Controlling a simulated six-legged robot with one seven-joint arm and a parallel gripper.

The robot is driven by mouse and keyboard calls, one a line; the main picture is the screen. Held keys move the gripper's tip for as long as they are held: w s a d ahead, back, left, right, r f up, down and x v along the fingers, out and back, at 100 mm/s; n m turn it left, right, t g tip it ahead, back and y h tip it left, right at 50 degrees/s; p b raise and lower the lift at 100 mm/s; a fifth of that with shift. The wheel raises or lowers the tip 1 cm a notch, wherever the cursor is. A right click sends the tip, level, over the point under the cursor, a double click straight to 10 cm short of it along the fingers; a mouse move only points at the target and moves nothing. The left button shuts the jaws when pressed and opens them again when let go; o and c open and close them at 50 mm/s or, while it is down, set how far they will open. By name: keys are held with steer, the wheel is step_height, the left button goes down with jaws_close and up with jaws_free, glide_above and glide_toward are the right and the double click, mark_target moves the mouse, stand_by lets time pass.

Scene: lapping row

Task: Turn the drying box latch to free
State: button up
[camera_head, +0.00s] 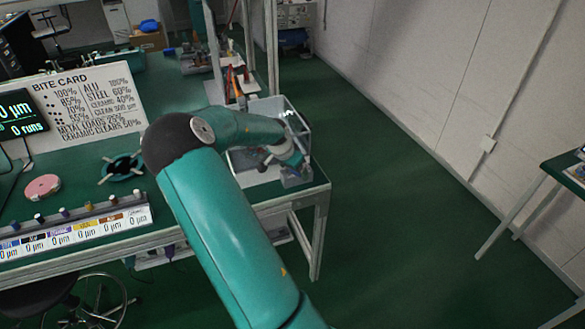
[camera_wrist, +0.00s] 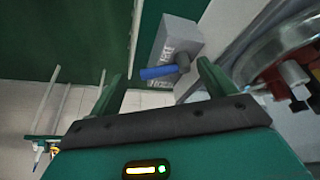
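The drying box (camera_head: 242,165) is a clear-walled box at the near right corner of the green bench. My gripper (camera_head: 287,160) is at its front right side, partly covering it. In the wrist view, a grey block with lettering (camera_wrist: 176,42) carries the latch, a blue handle (camera_wrist: 157,72) on a dark pivot. The handle points left in that view. My gripper (camera_wrist: 164,78) is open, with one finger on each side of the handle; I see no contact. The grey block also shows in the head view (camera_head: 297,179), beneath my gripper; the blue handle is hard to make out there.
A bite card sign (camera_head: 90,100), a pink disc (camera_head: 42,187), a dark green ring-like fixture (camera_head: 122,167) and a labelled rack (camera_head: 75,232) are on the bench to the left. Metal posts (camera_head: 272,50) rise behind the box. The floor right of the bench is clear.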

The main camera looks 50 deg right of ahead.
steer(key=shift+w+d, duration=0.1)
stand_by(0.3)
steer(key=shift+d+n+t, duration=0.25)
steer(key=shift+n+t, duration=0.15)
steer(key=shift+n, duration=0.5)
steer(key=n+t, duration=0.1)
steer(key=n, duration=0.1)
steer(key=d+n+t, duration=0.1)
steer(key=n, duration=0.2)
steer(key=shift+d+y, duration=0.15)
steer(key=shift+y, duration=0.15)
steer(key=n, duration=0.2)
steer(key=d+n+t+y, duration=0.1)
steer(key=n, duration=0.2)
steer(key=shift+w, duration=0.2)
steer(key=v, duration=1.4)
steer(key=shift+d+y, duration=0.25)
steer(key=shift+y, duration=0.15)
